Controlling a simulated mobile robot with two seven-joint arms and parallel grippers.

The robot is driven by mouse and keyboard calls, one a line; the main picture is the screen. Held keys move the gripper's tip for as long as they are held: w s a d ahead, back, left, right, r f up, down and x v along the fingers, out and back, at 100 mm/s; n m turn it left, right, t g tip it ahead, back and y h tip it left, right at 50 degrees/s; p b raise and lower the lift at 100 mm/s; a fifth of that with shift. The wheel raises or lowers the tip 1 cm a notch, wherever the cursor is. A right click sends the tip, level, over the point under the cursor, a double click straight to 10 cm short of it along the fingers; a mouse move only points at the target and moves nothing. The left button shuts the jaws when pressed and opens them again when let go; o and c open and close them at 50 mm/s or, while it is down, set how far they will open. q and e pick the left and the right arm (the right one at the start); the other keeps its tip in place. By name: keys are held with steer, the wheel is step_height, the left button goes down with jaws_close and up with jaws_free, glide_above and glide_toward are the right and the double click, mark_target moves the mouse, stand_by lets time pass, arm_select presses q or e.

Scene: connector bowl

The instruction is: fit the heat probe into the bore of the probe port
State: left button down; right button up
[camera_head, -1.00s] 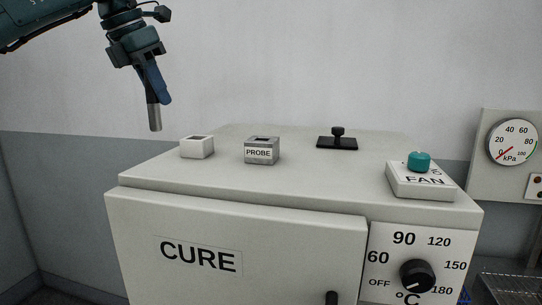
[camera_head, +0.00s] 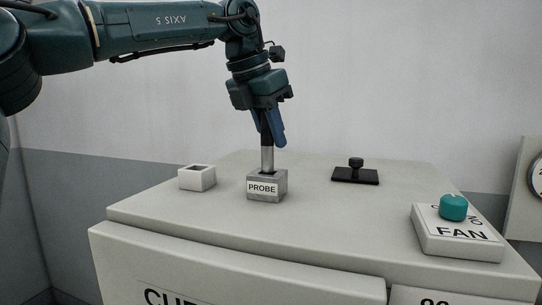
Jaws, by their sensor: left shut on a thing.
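The heat probe (camera_head: 267,158) is a grey metal rod with a dark upper part, held upright. My left gripper (camera_head: 268,132), with blue fingers, is shut on it from above. The probe port (camera_head: 264,188) is a small grey block labelled PROBE on top of the oven. The rod's lower end meets the top of the port at its bore. How deep it sits in the bore, if at all, I cannot tell. My right gripper is not in view.
An open white square holder (camera_head: 197,178) stands left of the port. A black plate with a knob (camera_head: 355,172) lies at the back right. The FAN box (camera_head: 457,235) with its teal knob (camera_head: 453,207) is at the right. The oven top (camera_head: 340,220) between them is clear.

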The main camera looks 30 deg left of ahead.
mark_target(271, 154)
arm_select(q)
step_height(271, 154, down, 4)
steer(key=shift+r, duration=0.2)
steer(key=shift+f, duration=0.2)
steer(key=shift+f, duration=0.2)
steer(key=c, duration=1.3)
jaws_free()
steer(key=shift+o, duration=0.2)
